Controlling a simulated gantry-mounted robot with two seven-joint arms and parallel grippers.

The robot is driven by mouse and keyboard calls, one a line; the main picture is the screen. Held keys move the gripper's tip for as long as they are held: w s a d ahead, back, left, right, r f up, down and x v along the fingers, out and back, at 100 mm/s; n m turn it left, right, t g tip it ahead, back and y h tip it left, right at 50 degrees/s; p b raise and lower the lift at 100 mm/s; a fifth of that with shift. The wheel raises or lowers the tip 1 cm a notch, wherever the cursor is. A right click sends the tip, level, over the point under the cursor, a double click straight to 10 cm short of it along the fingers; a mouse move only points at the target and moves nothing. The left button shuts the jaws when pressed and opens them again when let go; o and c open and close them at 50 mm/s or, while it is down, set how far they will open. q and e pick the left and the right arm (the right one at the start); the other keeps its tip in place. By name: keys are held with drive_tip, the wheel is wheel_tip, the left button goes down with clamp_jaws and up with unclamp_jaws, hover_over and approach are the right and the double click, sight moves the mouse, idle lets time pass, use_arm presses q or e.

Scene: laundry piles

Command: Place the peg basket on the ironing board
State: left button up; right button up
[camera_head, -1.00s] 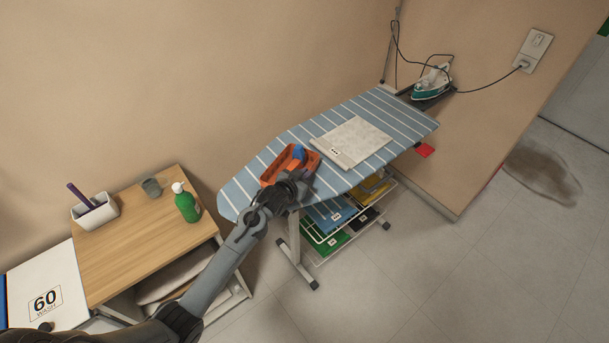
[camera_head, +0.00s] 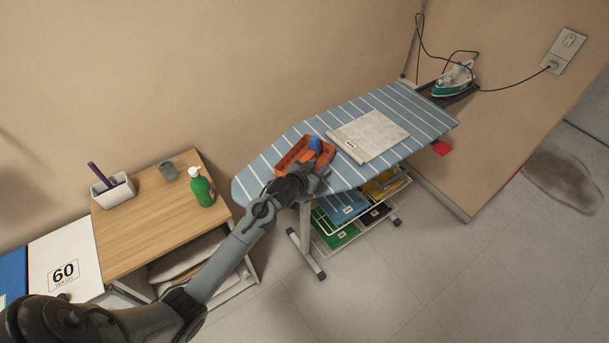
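The orange peg basket (camera_head: 292,157) sits on the front part of the blue-and-white striped ironing board (camera_head: 262,170), left of a folded pale cloth (camera_head: 370,135). Something blue (camera_head: 315,144) shows inside the basket. My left gripper (camera_head: 320,174) is at the basket's near right side, over the board. The wrist covers part of the basket's near side. I cannot tell whether the fingers touch the basket or how far apart they are. My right gripper is not in view.
An iron (camera_head: 454,79) with a cord stands at the board's far end. Folded laundry lies on a rack (camera_head: 352,240) under the board.

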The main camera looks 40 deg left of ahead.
use_arm(q)
drive_tip(key=p+v, duration=0.1)
drive_tip(key=v, duration=0.9)
drive_tip(key=s+d+f+g, duration=0.1)
drive_tip(key=s+d+g, duration=0.2)
drive_tip(key=s, duration=0.6)
drive_tip(key=s+d+f+m+g+h, duration=0.1)
drive_tip(key=s+d+f+g, duration=0.1)
drive_tip(key=s+d, duration=0.5)
drive_tip(key=s+d+f+m+g+h, duration=0.1)
drive_tip(key=s+d+g, duration=0.3)
drive_tip(key=s, duration=0.7)
drive_tip(key=shift+s+d+f+g, duration=0.4)
drive_tip(key=shift+d+f, duration=0.1)
drive_tip(key=shift+f, duration=0.15)
drive_tip(key=shift+r, duration=0.1)
wheel_tip(320, 180, up, 28)
drive_tip(key=p, duration=2.8)
drive_tip(key=shift+f, duration=0.2)
